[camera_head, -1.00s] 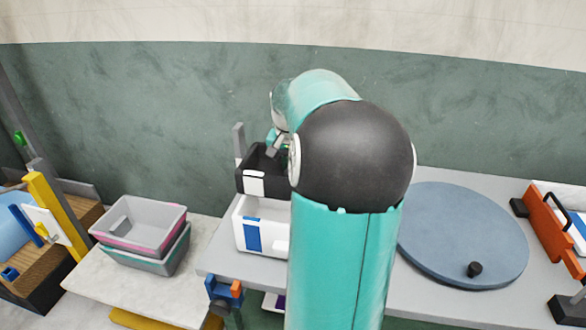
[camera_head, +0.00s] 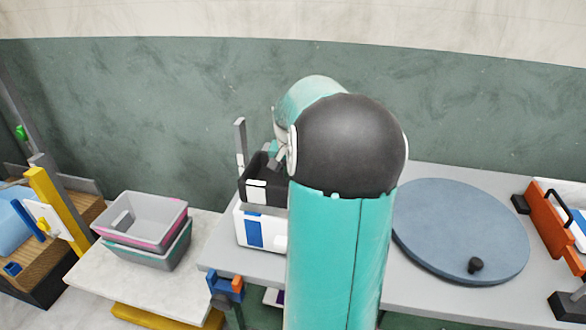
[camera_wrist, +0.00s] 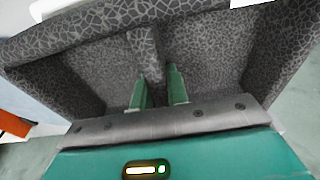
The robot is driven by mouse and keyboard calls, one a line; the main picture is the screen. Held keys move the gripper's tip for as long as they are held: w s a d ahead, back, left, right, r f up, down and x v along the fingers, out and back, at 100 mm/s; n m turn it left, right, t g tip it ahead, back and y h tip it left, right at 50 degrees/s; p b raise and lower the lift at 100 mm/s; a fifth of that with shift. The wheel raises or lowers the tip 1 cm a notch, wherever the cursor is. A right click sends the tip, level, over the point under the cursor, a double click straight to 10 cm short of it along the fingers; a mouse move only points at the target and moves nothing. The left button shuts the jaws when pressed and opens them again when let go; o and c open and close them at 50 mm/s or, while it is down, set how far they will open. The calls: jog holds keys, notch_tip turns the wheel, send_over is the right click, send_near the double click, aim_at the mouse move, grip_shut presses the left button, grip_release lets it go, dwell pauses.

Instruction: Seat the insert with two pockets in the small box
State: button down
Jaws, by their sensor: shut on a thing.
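The dark grey foam insert (camera_head: 272,194) with a white label shows left of my arm in the head view. In the wrist view the insert (camera_wrist: 205,55) fills the picture, with two pockets either side of a middle divider. My gripper (camera_wrist: 158,90) is shut on this divider, one green finger in each pocket. The small white box (camera_head: 246,232) with a blue label is directly below the insert on the grey bench. I cannot tell whether the insert touches it. My arm hides the right side of both, and much of my gripper (camera_head: 276,160) in the head view.
A grey post (camera_head: 240,142) stands behind the insert. Stacked grey trays (camera_head: 145,222) stand on a pale table at left.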

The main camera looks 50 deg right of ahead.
jog(key=shift+f, duration=0.65)
jog(key=shift+f, duration=6.6)
dwell(0.8)
